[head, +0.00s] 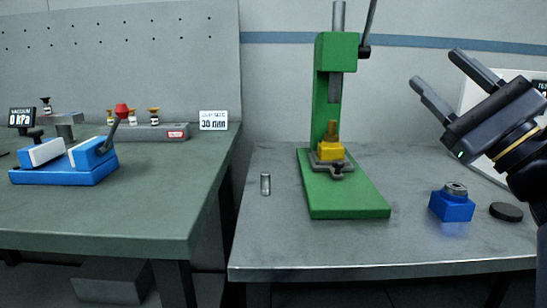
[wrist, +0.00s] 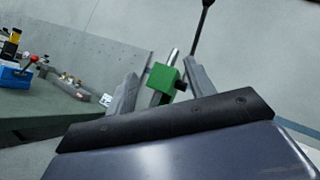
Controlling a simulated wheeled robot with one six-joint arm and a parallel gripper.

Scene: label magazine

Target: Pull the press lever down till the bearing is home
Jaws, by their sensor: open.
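The green press (head: 336,125) stands on the grey metal table, its steel ram above a yellow block (head: 330,151) with a brass-coloured piece upright on it. The press lever (head: 371,18) rises steeply from a dark hub at the head's right side; its top is cut off in the head view. In the wrist view the lever (wrist: 200,32) shows raised, ending in a black knob (wrist: 207,3). My gripper (head: 435,68) is open and empty, in the air right of the lever and apart from it. A metal ring sits on a blue block (head: 452,207); I cannot tell which piece is the bearing.
A small metal cylinder (head: 265,184) stands left of the press. A black disc (head: 506,212) lies right of the blue block. A green-topped bench (head: 150,205) at left holds a blue and white fixture (head: 64,170). The air between gripper and lever looks clear.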

